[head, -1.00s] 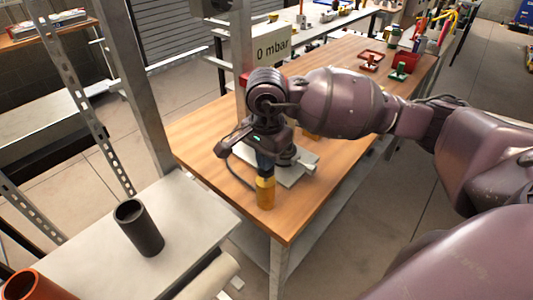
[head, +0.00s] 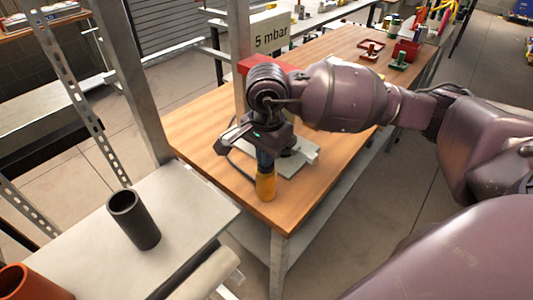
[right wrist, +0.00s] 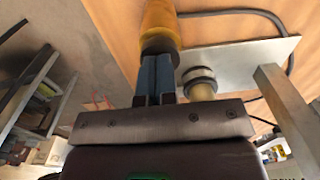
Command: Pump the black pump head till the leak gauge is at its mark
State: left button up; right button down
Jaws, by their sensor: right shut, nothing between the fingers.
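The leak gauge (head: 271,38) is a pale display that reads "5 mbar" in the head view; no mark can be made out on it. A pump with a yellow body (head: 265,184) stands near the table's front corner, its yellow body (right wrist: 160,18) also showing in the right wrist view. Its black pump head (right wrist: 158,45) is at the tips of my right gripper (right wrist: 155,66). The right gripper (head: 264,158) is shut and empty, pointing down onto the head; whether it touches cannot be told. My left gripper is out of view.
A grey plate (right wrist: 236,58) with a round fitting (right wrist: 200,82) and a dark hose (right wrist: 255,14) lies beside the pump. A black tube (head: 134,220) stands on the grey shelf at left. Red and green items (head: 404,50) are at the wooden table's far end.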

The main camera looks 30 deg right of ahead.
notch_tip(320, 180, up, 5)
jog(key=shift+f+p, duration=0.15)
jog(key=shift+p, duration=0.8)
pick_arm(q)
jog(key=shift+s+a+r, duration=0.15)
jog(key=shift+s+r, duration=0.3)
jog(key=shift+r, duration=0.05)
pick_arm(e)
notch_tip(320, 180, up, 9)
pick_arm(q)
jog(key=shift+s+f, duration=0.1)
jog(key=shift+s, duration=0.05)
